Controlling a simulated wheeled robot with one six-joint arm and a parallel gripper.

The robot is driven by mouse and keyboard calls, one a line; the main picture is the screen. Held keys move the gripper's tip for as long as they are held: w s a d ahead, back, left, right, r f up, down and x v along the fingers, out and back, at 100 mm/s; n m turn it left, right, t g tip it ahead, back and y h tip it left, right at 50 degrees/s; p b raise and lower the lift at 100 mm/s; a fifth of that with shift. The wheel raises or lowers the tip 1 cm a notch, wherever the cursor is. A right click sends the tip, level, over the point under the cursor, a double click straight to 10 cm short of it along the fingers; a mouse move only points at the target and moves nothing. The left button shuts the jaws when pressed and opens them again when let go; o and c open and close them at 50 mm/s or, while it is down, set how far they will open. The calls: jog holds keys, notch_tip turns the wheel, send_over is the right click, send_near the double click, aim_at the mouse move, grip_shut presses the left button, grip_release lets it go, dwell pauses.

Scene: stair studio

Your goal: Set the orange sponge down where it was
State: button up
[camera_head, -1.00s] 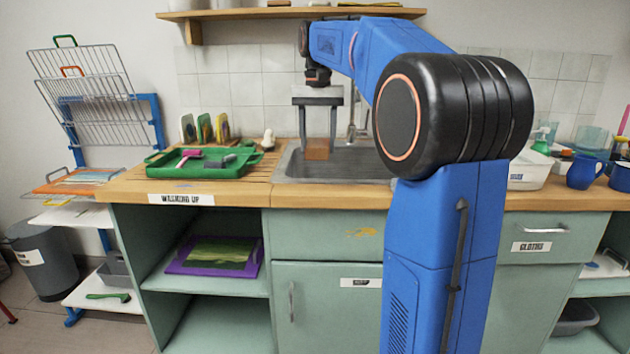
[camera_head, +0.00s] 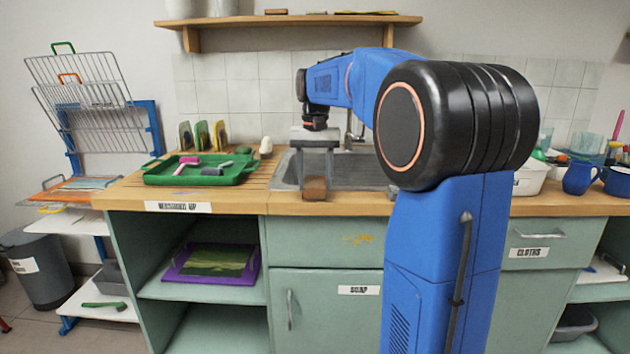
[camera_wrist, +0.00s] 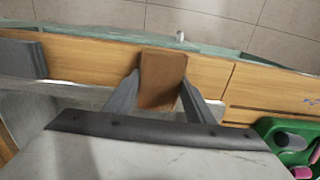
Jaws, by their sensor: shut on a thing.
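The orange sponge (camera_head: 315,188) looks brown-orange and block-shaped. It is between the fingers of my gripper (camera_head: 316,180), at the front edge of the sink by the wooden counter. In the wrist view the sponge (camera_wrist: 161,79) sits between the two grey fingertips of my gripper (camera_wrist: 160,90), over the wooden strip near the counter's front edge. My gripper points down and is shut on the sponge. I cannot tell whether the sponge's underside touches the counter.
The sink (camera_head: 345,168) lies behind and right of the sponge. A green tray (camera_head: 200,175) with several items stands left on the wooden counter (camera_head: 120,194). Sponges or cards (camera_head: 202,135) stand in a rack behind it. A blue mug (camera_head: 578,178) is far right.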

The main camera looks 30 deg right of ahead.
aim_at(315, 182)
jog(key=shift+f, duration=0.35)
jog(key=o, duration=0.9)
jog(key=shift+o, duration=0.2)
notch_tip(315, 182, up, 13)
jog(key=shift+f, duration=0.15)
jog(key=s+a+f+n+t, duration=0.1)
jog(key=s+a+f+n, duration=0.1)
jog(key=s+a+f, duration=0.3)
jog(key=s+a+f+n+t, duration=0.2)
jog(key=s+a+f, duration=0.3)
jog(key=s+f, duration=0.9)
jog(key=s+a+f+n+t, duration=0.1)
jog(key=s+a+f, duration=0.4)
jog(key=s+f, duration=0.5)
jog(key=shift+s+a+n+t, duration=0.4)
jog(key=shift+s+n, duration=0.2)
jog(key=shift+n, duration=0.3)
